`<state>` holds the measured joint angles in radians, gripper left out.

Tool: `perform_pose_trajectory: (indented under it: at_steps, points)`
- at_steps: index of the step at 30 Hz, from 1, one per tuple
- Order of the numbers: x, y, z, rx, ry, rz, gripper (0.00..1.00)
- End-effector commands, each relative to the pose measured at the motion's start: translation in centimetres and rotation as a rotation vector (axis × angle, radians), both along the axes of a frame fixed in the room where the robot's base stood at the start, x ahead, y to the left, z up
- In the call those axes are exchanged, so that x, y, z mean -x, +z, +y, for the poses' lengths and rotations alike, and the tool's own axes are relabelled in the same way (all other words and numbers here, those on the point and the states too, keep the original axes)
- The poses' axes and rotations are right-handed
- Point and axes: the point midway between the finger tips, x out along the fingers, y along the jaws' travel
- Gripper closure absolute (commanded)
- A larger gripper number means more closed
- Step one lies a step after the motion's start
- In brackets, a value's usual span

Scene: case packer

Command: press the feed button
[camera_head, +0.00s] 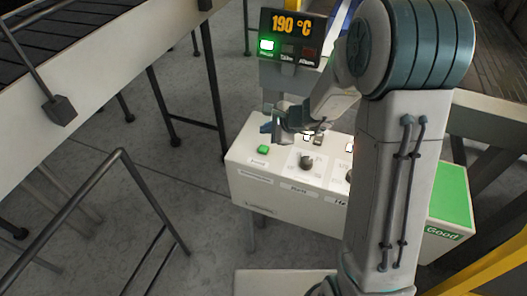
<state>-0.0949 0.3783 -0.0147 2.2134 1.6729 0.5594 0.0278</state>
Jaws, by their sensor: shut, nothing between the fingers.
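A white control panel (270,196) stands in the middle of the picture. It has a green button (262,150) at its left, a black knob (306,163) in the middle, and a further control (350,146) partly behind my arm. Their labels are too small to read, so I cannot tell which is the feed button. My gripper (268,127) is shut and empty. It appears over the panel's back left part, just behind the green button in the picture. I cannot tell its height above the panel. My arm hides the panel's right part.
A display (292,25) behind the panel reads 190 °C, with a green lamp (267,45) lit below. A conveyor (110,45) runs along the upper left. A dark railing (122,156) stands at the left. A green surface marked Good (450,195) lies right of my arm.

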Motion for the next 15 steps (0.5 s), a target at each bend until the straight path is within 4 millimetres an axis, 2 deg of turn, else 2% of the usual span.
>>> perform_pose_trajectory:
  at_steps: [1,6,15]
  points:
    - [0.0,-1.4,0.0,0.0,0.0,0.001,1.0]
    - [0.0,-3.7,0.0,0.0,0.0,-0.001,1.0]
    - [0.0,-5.2,0.0,0.0,0.0,-0.001,1.0]
